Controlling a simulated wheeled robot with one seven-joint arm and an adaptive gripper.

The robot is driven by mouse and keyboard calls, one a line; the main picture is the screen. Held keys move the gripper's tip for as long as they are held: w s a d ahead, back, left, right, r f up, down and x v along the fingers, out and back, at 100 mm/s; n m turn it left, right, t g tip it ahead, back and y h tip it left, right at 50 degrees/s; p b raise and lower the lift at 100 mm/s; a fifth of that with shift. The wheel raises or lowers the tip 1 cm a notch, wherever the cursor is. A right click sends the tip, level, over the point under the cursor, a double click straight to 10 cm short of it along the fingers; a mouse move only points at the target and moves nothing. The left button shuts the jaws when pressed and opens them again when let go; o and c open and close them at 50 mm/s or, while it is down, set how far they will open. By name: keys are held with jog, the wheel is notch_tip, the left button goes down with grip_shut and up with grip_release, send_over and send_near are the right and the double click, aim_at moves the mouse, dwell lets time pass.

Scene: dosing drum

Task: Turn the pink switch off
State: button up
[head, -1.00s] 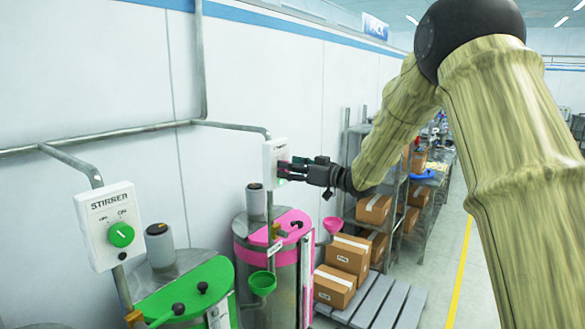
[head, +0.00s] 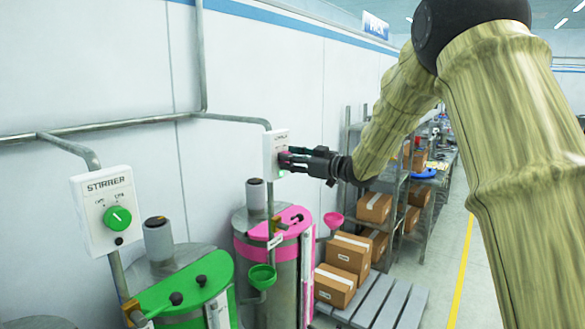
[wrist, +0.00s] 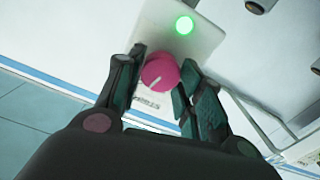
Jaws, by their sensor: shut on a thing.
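The pink switch (wrist: 160,72) is a round knob with a white pointer line on a white box (wrist: 190,30). A green light (wrist: 184,25) is lit on that box. In the head view the box (head: 270,150) is on the wall above the pink-lidded drum, and my gripper partly hides the knob. My gripper (wrist: 160,85) has its fingers on both sides of the pink knob and is shut on it. My gripper also shows in the head view (head: 288,160), reaching the box from the right.
A second white box marked STIRRER with a green knob (head: 117,219) is at the left, above a green-lidded drum (head: 190,285). The pink-lidded drum (head: 285,222) stands below my gripper. Cartons (head: 345,255) on a pallet and shelves are to the right.

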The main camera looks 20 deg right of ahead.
jog(key=n+b, duration=0.9)
jog(key=b, duration=0.2)
jog(key=shift+r, duration=0.1)
dwell(0.4)
jog(key=o, duration=1)
jog(key=shift+s, duration=0.1)
jog(key=v, duration=1.2)
jog(key=shift+d, duration=0.1)
